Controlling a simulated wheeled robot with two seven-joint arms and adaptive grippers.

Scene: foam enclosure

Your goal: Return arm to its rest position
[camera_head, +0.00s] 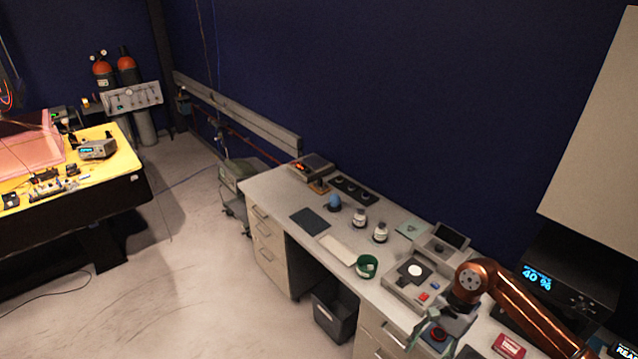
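One copper-coloured arm (525,310) of mine reaches in from the lower right, so I take it as my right arm. Its joint is bent above the near right part of the grey desk (330,250). My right gripper (437,336) points down beside the desk's front edge, small and dark. A round red thing shows at the gripper, and I cannot tell whether it is held or lies behind. The finger gap is not clear. My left arm and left gripper are not in view.
On the desk are a device with a white disc (414,270), a green ring-shaped holder (367,266), white jars (380,232), a blue egg-shaped thing (334,202) and a red box (508,346). A black display unit (560,285) stands behind my arm.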

